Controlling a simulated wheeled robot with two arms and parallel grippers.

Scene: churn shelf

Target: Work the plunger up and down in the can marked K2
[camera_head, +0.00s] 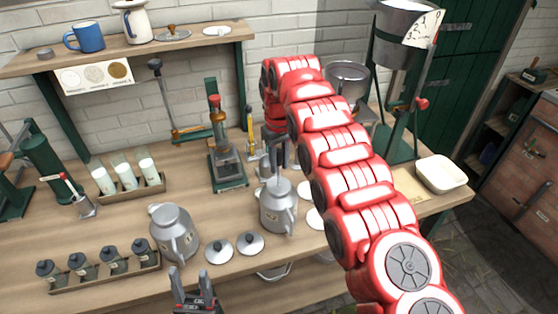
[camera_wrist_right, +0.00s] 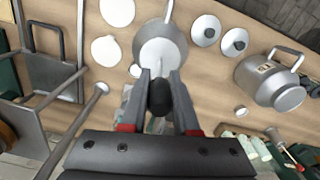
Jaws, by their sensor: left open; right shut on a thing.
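A grey metal can (camera_head: 278,210) with a side handle stands on the bench; it also shows in the right wrist view (camera_wrist_right: 158,48). A second can (camera_head: 172,236) stands to its left. Both bear small labels that I cannot read, so I cannot tell which is K2. My right gripper (camera_head: 277,158) is above the first can, shut on the plunger's dark knob (camera_wrist_right: 160,96). A thin rod shows below it at the can's mouth; how deep it goes is hidden. My left gripper (camera_head: 190,281) is open and empty at the front of the bench, below the second can.
Two knobbed lids (camera_head: 219,250) lie between the cans, and pale discs lie right of the first can. A rack of dark bottles (camera_head: 115,259) and a tray of white-filled glasses (camera_head: 126,177) stand left. A green press (camera_head: 227,150) stands behind. My right arm hides part of the bench.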

